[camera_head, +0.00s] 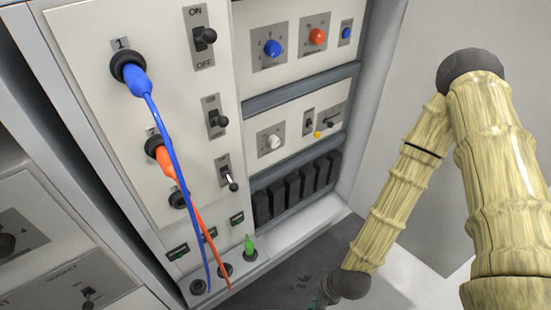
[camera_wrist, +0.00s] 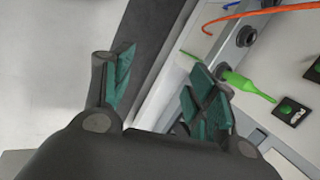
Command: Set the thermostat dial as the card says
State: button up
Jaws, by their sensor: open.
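Several round dials sit on the rack panels in the head view: a blue dial (camera_head: 273,48), a red dial (camera_head: 317,37) and a white dial (camera_head: 272,142). I cannot tell which one is the thermostat dial, as the labels are too small to read. No card can be made out. My gripper (camera_wrist: 160,92) is open with nothing between its teal-padded fingers. In the head view it is mostly cut off at the bottom edge, low and in front of the rack, apart from the dials. In the wrist view a green plug (camera_wrist: 245,86) shows beyond the right finger.
A blue cable (camera_head: 163,125) and an orange cable (camera_head: 186,193) hang across the left panel. Toggle switches (camera_head: 205,36) stick out beside them. The green plug (camera_head: 249,246) stands on the lower ledge. Black modules (camera_head: 292,188) fill the lower right bay. Floor right of the rack looks clear.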

jog(key=w+a+m+t+y+b, duration=0.3)
jog(key=w+a+m+b, duration=0.35)
jog(key=w, duration=0.45)
jog(key=m+t+y+b, duration=0.3)
jog(key=m+t+b, duration=0.7)
jog(key=m+b, duration=0.65)
send_near(276, 145)
jog(key=shift+w+a+r+n+b, duration=0.1)
jog(key=shift+w+a+n+b, duration=0.35)
jog(key=shift+w+a, duration=0.6)
jog(key=shift+w+a+r+n+b, duration=0.1)
jog(key=shift+w+a+n+b, duration=0.4)
jog(key=shift+w, duration=0.95)
jog(key=shift+w+a+n+b, duration=0.15)
jog(key=shift+w+a+b, duration=0.45)
jog(key=shift+w+a, duration=0.55)
jog(key=shift+w+d, duration=0.1)
jog(key=shift+d, duration=0.05)
jog(key=c, duration=1)
